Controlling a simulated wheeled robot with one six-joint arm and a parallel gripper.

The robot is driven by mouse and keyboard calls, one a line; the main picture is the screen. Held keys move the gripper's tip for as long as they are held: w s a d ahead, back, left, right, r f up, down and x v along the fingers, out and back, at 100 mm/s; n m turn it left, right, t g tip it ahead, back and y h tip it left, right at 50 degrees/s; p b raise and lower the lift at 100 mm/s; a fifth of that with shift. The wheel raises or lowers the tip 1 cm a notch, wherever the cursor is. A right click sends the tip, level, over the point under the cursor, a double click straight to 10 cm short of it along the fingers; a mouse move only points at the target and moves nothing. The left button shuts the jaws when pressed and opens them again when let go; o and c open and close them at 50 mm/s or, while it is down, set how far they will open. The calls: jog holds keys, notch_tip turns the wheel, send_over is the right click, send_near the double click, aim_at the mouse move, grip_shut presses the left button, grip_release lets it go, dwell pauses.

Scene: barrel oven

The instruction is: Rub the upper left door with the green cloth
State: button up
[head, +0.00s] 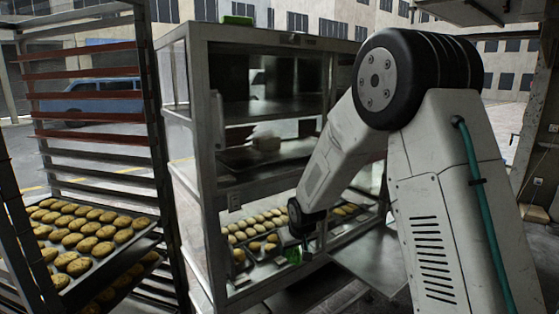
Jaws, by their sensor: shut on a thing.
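My gripper (301,240) points down in front of the lower shelf of a metal and glass cabinet (207,140). The fingers are small and dark here. The cloth is in front of the cookie trays, and I cannot tell whether it touches anything. The cabinet's upper front is open to view, with shelves inside. I cannot make out clearly which panel is the upper left door. My arm hides the right part of the cabinet.
A rack (150,120) with trays of cookies (85,235) stands close on the left. Cookies on trays (255,225) fill the cabinet's lower shelf. A green object (238,20) lies on the cabinet top. A flat metal panel (375,262) juts out at lower right.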

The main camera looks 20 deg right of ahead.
jog(key=w+a+r+n+t+y, duration=0.15)
jog(key=r+t, duration=0.25)
jog(key=r, duration=0.6)
jog(key=a+r+n+t+y, duration=0.15)
jog(key=r+t, duration=0.25)
jog(key=r, duration=0.6)
jog(key=a+r+n+t+y, duration=0.1)
jog(key=r+t+y, duration=0.25)
jog(key=r, duration=0.65)
jog(key=x, duration=0.6)
jog(key=shift+d+f+h, duration=0.15)
jog(key=shift+f+h, duration=0.1)
jog(key=shift+h, duration=0.2)
jog(key=shift+x, duration=1.05)
jog(key=shift+d, duration=0.1)
